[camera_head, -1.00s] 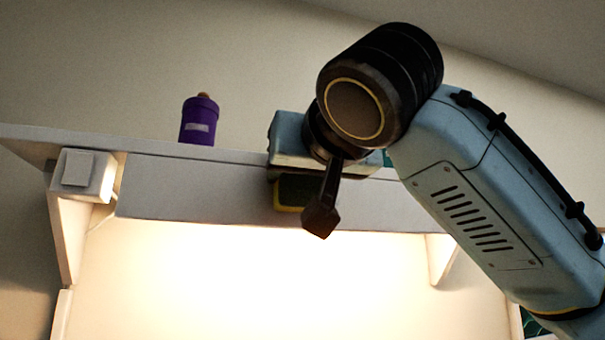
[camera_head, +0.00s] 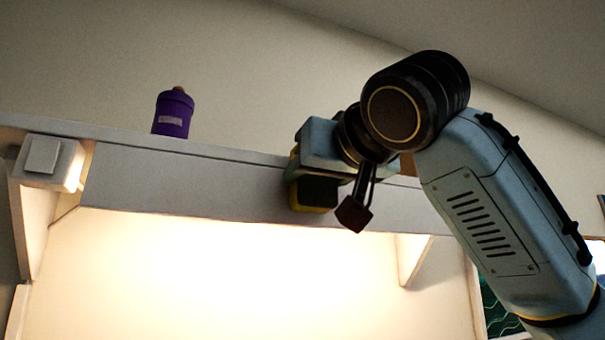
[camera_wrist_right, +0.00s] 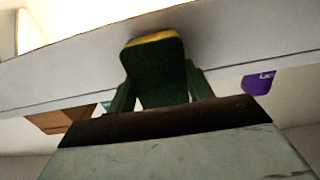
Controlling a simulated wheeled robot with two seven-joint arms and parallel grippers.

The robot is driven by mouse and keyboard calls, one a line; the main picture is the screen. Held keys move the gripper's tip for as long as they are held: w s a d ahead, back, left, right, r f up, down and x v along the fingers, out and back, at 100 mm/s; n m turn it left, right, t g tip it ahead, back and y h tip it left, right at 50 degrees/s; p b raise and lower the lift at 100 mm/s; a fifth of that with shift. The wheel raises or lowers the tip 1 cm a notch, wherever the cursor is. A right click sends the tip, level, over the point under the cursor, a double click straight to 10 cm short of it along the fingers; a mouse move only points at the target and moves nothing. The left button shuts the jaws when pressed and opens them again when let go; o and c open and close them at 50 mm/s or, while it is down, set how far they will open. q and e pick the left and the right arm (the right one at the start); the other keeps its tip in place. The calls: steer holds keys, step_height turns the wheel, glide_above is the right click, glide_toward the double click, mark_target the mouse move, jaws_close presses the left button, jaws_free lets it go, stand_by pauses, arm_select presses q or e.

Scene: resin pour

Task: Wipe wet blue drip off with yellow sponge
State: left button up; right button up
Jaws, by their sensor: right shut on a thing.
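My right gripper (camera_head: 317,180) is at the front of the white shelf (camera_head: 200,188), with its fingers around the sponge (camera_head: 314,196). The sponge shows a dark green side and a yellow edge. In the right wrist view the sponge (camera_wrist_right: 152,75) sits between the two green fingers (camera_wrist_right: 160,92), its far end at the shelf's front face. Whether it presses on that face or is slightly apart I cannot tell. No wet blue drip shows in either view; the sponge and gripper cover part of the face. My left gripper is not in view.
A purple bottle (camera_head: 172,115) stands on the shelf top, left of the gripper. A white box (camera_head: 42,155) is at the shelf's left end. A brown box (camera_wrist_right: 75,115) shows in the right wrist view. The lit space below the shelf looks clear.

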steer(key=shift+w+d, duration=0.25)
steer(key=shift+d, duration=0.25)
steer(key=shift+s+a, duration=0.4)
steer(key=shift+a, duration=0.75)
steer(key=shift+s+a, duration=0.35)
steer(key=shift+a, duration=0.85)
steer(key=shift+s+a, duration=0.4)
steer(key=shift+a, duration=0.75)
steer(key=shift+s+f+b, duration=0.2)
steer(key=shift+s+b, duration=0.4)
steer(key=shift+s, duration=0.05)
steer(key=b, duration=0.2)
glide_toward(266, 178)
steer(key=shift+w+a+r, duration=0.1)
steer(key=shift+w, duration=0.2)
